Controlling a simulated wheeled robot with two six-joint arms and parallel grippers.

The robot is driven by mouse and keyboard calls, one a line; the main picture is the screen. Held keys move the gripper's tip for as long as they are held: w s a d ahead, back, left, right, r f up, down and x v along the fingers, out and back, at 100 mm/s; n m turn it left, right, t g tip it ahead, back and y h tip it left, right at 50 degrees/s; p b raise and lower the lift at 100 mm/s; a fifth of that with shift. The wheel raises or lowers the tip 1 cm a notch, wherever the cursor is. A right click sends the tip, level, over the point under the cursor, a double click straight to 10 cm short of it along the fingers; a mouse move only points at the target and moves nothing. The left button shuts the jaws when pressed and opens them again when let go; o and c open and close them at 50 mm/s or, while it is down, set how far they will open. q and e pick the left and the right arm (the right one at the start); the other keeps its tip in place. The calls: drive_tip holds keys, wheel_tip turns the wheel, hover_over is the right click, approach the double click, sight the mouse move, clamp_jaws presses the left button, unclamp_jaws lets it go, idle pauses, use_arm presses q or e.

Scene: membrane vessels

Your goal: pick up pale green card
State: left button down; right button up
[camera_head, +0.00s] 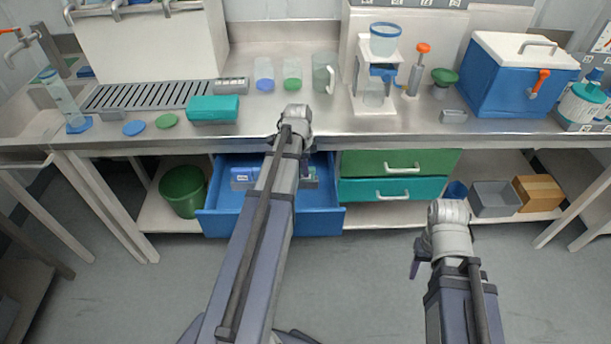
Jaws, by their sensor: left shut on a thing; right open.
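My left gripper (305,168) reaches down into the open blue drawer (325,220) under the counter. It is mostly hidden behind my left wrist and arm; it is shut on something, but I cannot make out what. A blue box with a white label (242,177) lies in the drawer left of my arm, and grey items show just right of it. I cannot clearly see a pale green card. My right gripper (415,268) is open and empty, low over the floor in front of the bench.
The counter holds a teal box (213,109), lidded jars (264,74), a clear jug (325,73), a filter stand (375,90) and a blue cooler (515,75). Green and teal drawers (395,188) are shut. A green bin (183,190) stands left of the open drawer.

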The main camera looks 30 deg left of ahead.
use_arm(q)
drive_tip(key=shift+r, duration=0.15)
idle(0.4)
wheel_tip(320, 180, up, 18)
drive_tip(key=p, duration=1.8)
